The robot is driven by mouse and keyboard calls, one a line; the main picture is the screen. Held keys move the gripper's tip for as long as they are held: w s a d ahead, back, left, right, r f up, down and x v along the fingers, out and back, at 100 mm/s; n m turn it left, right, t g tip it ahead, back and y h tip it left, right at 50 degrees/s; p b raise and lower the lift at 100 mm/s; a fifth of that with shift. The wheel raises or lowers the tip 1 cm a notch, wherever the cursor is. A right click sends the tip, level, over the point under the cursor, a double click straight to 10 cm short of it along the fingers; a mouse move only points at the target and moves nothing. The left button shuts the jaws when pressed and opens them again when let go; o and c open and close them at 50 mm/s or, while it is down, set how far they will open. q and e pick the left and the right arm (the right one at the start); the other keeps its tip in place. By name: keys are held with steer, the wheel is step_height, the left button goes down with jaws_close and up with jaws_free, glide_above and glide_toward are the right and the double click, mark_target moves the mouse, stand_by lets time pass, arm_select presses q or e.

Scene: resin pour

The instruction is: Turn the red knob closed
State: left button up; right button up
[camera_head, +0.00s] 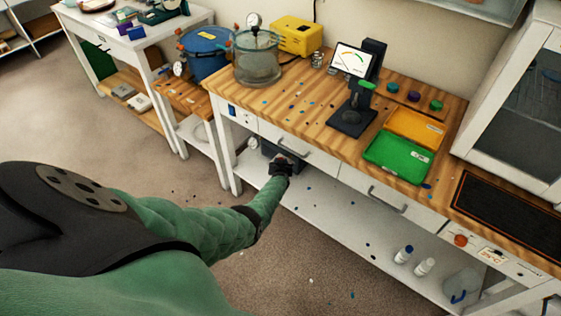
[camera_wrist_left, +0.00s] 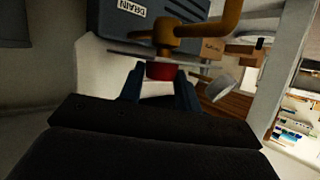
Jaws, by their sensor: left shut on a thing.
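The red knob (camera_wrist_left: 161,71) sits on a brass valve below a grey box marked DRAIN (camera_wrist_left: 135,10), seen in the left wrist view. My left gripper (camera_wrist_left: 160,84) is shut on the red knob, with one finger on each side of it. In the head view my left gripper (camera_head: 284,165) reaches under the workbench to a dark box (camera_head: 272,149) there. The knob is hidden in the head view. How far the knob is turned cannot be told. My right gripper is not in view.
A white lower shelf (camera_head: 335,224) runs beneath, with two small bottles (camera_head: 404,254) to the right. A brass pipe (camera_wrist_left: 215,22) bends close beside the knob.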

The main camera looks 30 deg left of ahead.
arm_select(q)
steer(key=shift+w+d+n+g+y, duration=0.1)
steer(key=shift+d+n+g+y, duration=0.05)
steer(key=shift+n+g+y, duration=0.45)
steer(key=shift+f+n+y, duration=0.1)
steer(key=shift+n+y, duration=0.3)
steer(key=shift+n, duration=0.1)
steer(key=shift+n+g+y+b, duration=0.5)
steer(key=shift+n+g+y, duration=0.1)
steer(key=shift+n+g, duration=0.15)
steer(key=shift+w+n+g+y, duration=0.1)
steer(key=shift+n+g+y, duration=0.25)
steer(key=shift+g+y, duration=0.1)
steer(key=shift+b, duration=0.3)
steer(key=o, duration=1)
steer(key=shift+c, duration=0.2)
steer(key=shift+d+r, duration=0.2)
steer(key=p+v, duration=0.6)
steer(key=v, duration=0.1)
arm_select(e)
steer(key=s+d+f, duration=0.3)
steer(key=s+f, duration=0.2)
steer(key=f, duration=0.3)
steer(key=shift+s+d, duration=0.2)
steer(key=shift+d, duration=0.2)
